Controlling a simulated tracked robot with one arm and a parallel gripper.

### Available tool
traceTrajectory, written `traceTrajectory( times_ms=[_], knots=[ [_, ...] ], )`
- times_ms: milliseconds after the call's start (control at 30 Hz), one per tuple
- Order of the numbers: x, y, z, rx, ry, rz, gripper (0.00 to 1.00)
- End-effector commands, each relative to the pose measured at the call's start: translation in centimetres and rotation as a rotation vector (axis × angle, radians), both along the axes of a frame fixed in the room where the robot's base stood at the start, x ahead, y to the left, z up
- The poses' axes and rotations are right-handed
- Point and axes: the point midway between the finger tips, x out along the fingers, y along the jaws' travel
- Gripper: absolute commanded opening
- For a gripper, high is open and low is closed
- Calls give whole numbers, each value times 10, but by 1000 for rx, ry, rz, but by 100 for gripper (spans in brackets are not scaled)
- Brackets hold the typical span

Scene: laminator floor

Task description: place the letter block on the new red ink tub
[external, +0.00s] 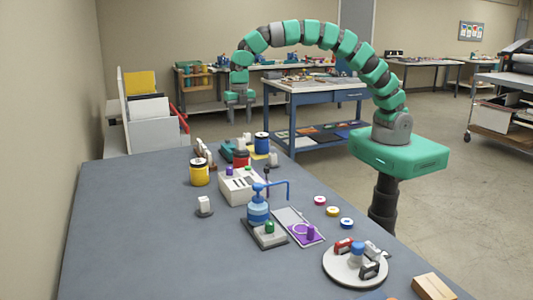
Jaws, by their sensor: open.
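A red tub (241,158) stands on the far part of the grey table, partly hidden behind a white box-like device. I cannot tell which piece is the letter block; a small white block (204,202) sits on a dark round base at the left middle of the table, and any letter on it is too small to read. My gripper (240,102) points down, open and empty, high above the far end of the table, well apart from the red tub and the white block.
A yellow tub (199,173) and a blue tub (262,143) stand on either side of the red one. The white device (239,187) and a blue pump bottle (258,206) stand nearer. A round white tray (340,280) holds small stamps. The table's left front is clear.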

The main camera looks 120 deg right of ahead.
Motion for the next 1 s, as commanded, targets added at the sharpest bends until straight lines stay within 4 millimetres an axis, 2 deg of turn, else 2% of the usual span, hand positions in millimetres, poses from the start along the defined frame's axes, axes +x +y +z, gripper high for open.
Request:
traceTrajectory(
  times_ms=[200, 567, 667, 767, 1000],
  knots=[
    [0, 0, 22, -1, 1, 0, 49],
    [0, 1, 29, -1, -3, -3, 49],
    [3, 7, 42, -4, -38, -34, 49],
    [9, 21, 72, -4, -117, -107, 49],
    [15, 66, 172, 48, -377, -376, 49]
  ],
)
